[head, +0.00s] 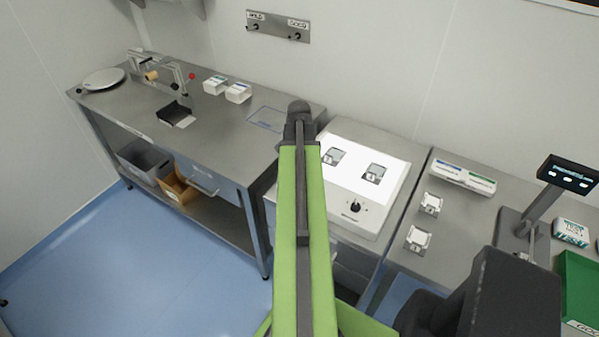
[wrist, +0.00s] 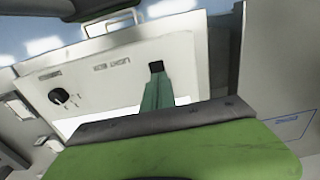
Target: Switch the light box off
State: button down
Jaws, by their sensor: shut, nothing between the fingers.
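The light box (head: 397,168) is lit, its top glowing white, right of my arm in the head view. A black knob (head: 354,206) sits on its pale front strip. In the wrist view the light box panel (wrist: 115,75) has the knob (wrist: 61,96) at its left and small lettering. My gripper (wrist: 156,70) is shut and empty, its tip over the panel, right of the knob and apart from it. Height above the panel is unclear. In the head view my arm hides the gripper's fingers.
Two small metal pieces (head: 375,173) lie on the lit top. A steel bench (head: 222,148) stands left, with boxes and a stand. Another bench (head: 455,208) on the right holds small white holders and a display (head: 568,174). Blue floor (head: 150,245) is open at front left.

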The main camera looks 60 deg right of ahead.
notch_tip(320, 180, up, 12)
jog(key=p, duration=1.1)
jog(key=shift+r, duration=0.15)
jog(key=shift+d, duration=0.1)
jog(key=w+a+f+n+b, duration=0.4)
jog(key=w+a, duration=0.4)
jog(key=a, duration=0.2)
jog(key=w+a+f+n+b, duration=0.4)
jog(key=w+a, duration=0.4)
jog(key=a, duration=0.1)
jog(key=w+a+f+n+b, duration=0.2)
jog(key=a+n, duration=0.1)
jog(key=a, duration=0.7)
jog(key=w+a+f+n+b, duration=0.2)
jog(key=a+f+n+b, duration=0.1)
jog(key=a, duration=0.7)
jog(key=w+a+f+n+b, duration=0.1)
jog(key=a+n, duration=0.3)
jog(key=a, duration=0.6)
jog(key=shift+w+f+b, duration=0.4)
jog(key=shift+f+b, duration=0.3)
jog(key=shift+f, duration=0.1)
jog(key=shift+a, duration=0.1)
